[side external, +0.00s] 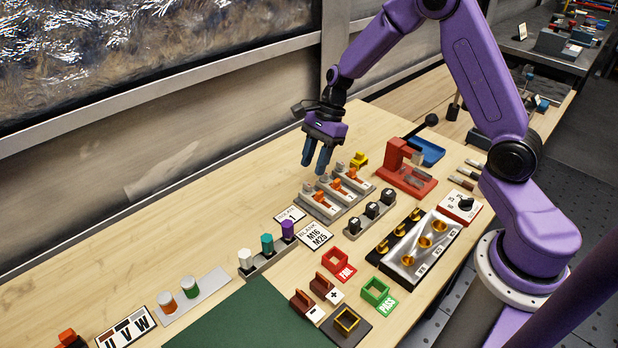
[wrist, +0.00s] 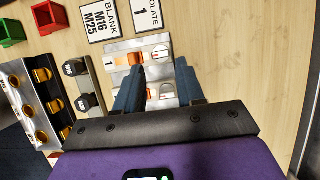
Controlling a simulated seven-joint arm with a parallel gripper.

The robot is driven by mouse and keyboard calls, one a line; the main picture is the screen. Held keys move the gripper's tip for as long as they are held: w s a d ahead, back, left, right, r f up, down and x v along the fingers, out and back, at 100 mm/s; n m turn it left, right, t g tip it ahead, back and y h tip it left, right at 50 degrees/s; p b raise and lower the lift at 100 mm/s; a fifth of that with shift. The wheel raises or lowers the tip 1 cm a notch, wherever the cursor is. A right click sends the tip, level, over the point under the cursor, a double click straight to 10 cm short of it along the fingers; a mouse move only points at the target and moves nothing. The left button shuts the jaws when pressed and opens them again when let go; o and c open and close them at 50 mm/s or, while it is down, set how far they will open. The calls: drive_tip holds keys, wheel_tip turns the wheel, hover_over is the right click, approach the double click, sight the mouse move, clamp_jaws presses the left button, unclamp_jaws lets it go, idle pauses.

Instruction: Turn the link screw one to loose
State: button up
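A black terminal board (side external: 375,258) with a silver plate (side external: 412,252) carries several brass screw-like parts (side external: 425,241), in two rows. They also show at the left of the wrist view (wrist: 28,110). I cannot tell which is link screw one. My gripper (side external: 316,170) is open and empty, fingers pointing down, above a grey switch row (side external: 318,206) with orange levers (side external: 338,185). In the wrist view the gap between my fingers (wrist: 158,75) lies over this row; the fingers hide part of it. The gripper is well away from the terminal board.
Black blocks (side external: 372,210) stand between the switch row and the terminal board. A red press-like fixture (side external: 405,172) stands at the back right. Red (side external: 335,260) and green (side external: 376,292) bins sit in front. Coloured pegs (side external: 267,243) stand left. The wooden table (side external: 215,215) is clear at the back left.

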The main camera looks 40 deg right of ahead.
sight(307, 183)
drive_tip(key=shift+x, duration=2.55)
clamp_jaws()
